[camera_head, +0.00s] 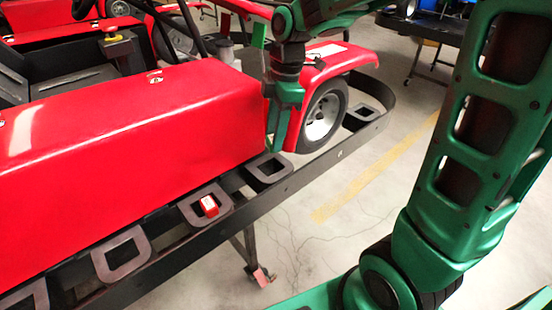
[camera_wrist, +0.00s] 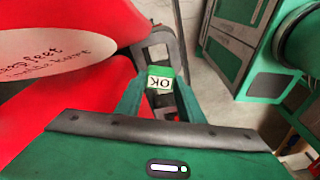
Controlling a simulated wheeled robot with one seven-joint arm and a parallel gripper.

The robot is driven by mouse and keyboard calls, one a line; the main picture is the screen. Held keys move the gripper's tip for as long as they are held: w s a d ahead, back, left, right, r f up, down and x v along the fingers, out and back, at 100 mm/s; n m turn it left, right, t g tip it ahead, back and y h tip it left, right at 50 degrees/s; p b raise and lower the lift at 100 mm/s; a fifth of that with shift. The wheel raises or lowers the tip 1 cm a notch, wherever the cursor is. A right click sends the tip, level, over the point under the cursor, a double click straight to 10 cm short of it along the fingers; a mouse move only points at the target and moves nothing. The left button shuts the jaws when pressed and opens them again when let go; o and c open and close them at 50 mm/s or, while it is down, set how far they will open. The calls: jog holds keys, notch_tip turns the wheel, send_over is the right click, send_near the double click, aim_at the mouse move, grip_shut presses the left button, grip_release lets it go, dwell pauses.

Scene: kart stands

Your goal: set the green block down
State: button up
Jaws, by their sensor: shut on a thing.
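The green block (camera_wrist: 160,72) shows in the wrist view with a white face lettered "OK". My gripper (camera_wrist: 159,88) is shut on it, with a green finger on each side. Behind the block in that view is a dark frame piece (camera_wrist: 143,53) beside the red bodywork; I cannot tell whether the block touches it. In the head view my gripper (camera_head: 275,138) points down beside the front end of the red side panel, near the black rail. I cannot make out the block there.
A red block (camera_head: 209,206) sits at a square black loop (camera_head: 188,214) on the kart's side rail (camera_head: 300,181). More loops line the rail. The red side panel (camera_head: 120,135) and the front wheel (camera_head: 324,117) stand close to my gripper. Grey floor lies open to the right.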

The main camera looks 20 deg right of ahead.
jog(key=shift+s+f, duration=0.25)
jog(key=shift+f, duration=0.4)
jog(key=shift+s+f, duration=0.2)
jog(key=shift+f, duration=0.4)
jog(key=shift+s+f, duration=0.2)
jog(key=shift+s, duration=0.1)
jog(key=f, duration=0.1)
jog(key=w+f, duration=0.1)
jog(key=f, duration=0.1)
jog(key=shift+w+f, duration=0.1)
jog(key=shift+w, duration=0.2)
jog(key=shift+f, duration=0.65)
jog(key=o, duration=1)
jog(key=shift+w+r, duration=0.1)
jog(key=shift+r, duration=0.1)
